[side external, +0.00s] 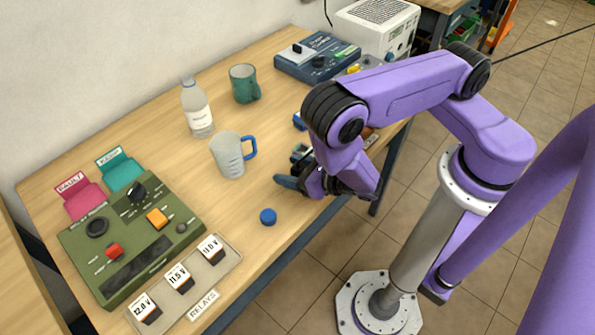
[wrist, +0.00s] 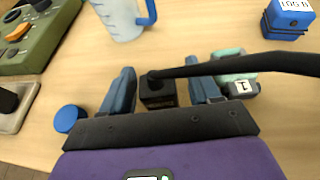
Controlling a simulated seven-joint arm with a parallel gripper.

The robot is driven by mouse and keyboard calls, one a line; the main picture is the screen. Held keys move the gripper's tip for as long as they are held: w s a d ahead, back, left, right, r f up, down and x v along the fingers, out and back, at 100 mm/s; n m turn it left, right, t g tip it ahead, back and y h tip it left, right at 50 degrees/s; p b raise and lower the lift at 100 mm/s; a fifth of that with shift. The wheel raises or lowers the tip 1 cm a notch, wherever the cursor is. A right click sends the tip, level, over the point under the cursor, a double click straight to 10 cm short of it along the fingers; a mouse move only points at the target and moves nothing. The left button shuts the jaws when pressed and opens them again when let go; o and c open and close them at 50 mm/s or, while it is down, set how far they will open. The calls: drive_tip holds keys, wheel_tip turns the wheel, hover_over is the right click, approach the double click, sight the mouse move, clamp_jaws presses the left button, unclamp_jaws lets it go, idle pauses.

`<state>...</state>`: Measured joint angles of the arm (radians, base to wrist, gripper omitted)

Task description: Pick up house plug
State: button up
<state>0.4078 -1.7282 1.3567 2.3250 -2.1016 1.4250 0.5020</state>
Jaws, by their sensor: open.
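A small black block with a thick black cable running off to the right, which looks like the house plug (wrist: 160,97), stands on the wooden table in the wrist view. My gripper (wrist: 160,82) is open, with one blue-grey finger on each side of the plug. I cannot tell whether either finger touches it. The plug's lower part is hidden behind the gripper's dark crossbar. In the side external view my gripper (side external: 294,180) is low over the table's front edge, and I cannot make out the plug there.
A blue cap (wrist: 70,119) lies to the left. A measuring jug (side external: 229,158) stands behind. A blue block (wrist: 288,18) is at back right. Bare table lies between.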

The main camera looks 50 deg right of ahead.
drive_tip(key=shift+w, duration=0.1)
drive_tip(key=c, duration=1)
drive_tip(key=shift+c, duration=0.2)
drive_tip(key=shift+r, duration=0.15)
